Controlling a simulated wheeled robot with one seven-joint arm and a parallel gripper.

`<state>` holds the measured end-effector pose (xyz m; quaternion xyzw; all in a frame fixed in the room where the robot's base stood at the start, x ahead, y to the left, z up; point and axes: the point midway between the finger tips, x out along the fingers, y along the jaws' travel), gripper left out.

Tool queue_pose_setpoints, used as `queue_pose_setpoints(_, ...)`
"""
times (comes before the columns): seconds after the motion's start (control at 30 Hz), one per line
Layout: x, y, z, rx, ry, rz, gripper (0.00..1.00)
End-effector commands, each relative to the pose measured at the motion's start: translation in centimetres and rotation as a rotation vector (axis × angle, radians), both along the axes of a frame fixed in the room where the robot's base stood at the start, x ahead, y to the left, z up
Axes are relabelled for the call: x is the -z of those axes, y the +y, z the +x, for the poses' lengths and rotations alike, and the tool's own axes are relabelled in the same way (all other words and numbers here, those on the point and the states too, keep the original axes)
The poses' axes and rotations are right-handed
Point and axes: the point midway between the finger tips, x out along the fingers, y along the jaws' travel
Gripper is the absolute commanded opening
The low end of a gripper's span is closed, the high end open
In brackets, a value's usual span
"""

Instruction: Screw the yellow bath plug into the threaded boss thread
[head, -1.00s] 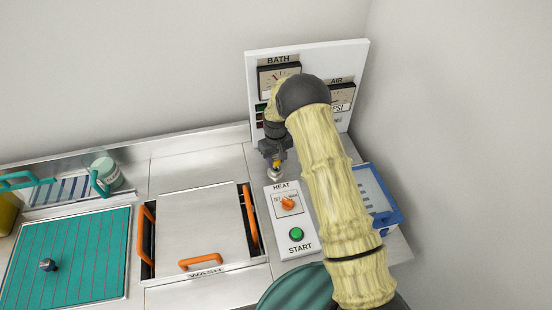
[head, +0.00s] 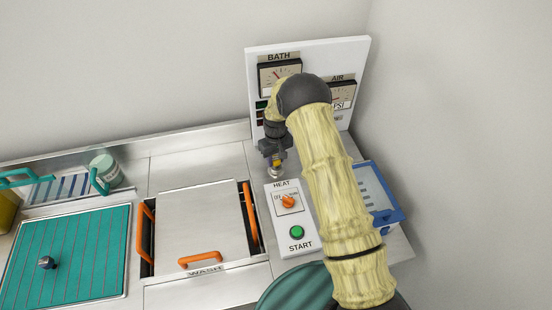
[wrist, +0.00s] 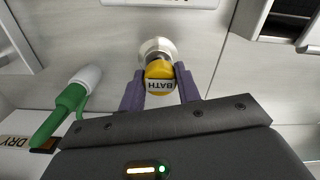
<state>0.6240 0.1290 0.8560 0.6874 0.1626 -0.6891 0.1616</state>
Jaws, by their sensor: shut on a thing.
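I cannot tell how far the threads are engaged.
The HEAT and START panel (head: 291,225) stands just in front of the boss. The gauge board (head: 310,50) rises behind my arm. A lidded wash basin (head: 200,225) with orange handles is to the left, and a blue tray (head: 385,215) to the right. A green-and-white fitting (wrist: 70,105) is near my gripper.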

Motion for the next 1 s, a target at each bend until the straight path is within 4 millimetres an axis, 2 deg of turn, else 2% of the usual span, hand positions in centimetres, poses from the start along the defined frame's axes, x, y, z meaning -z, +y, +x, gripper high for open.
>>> queue_pose_setpoints(0.27,-0.95,-0.02,0.05,0.000,-0.001,0.000,0.10)
queue_pose_setpoints(1.0,-0.90,-0.27,0.26,0.001,-0.002,0.000,0.10)
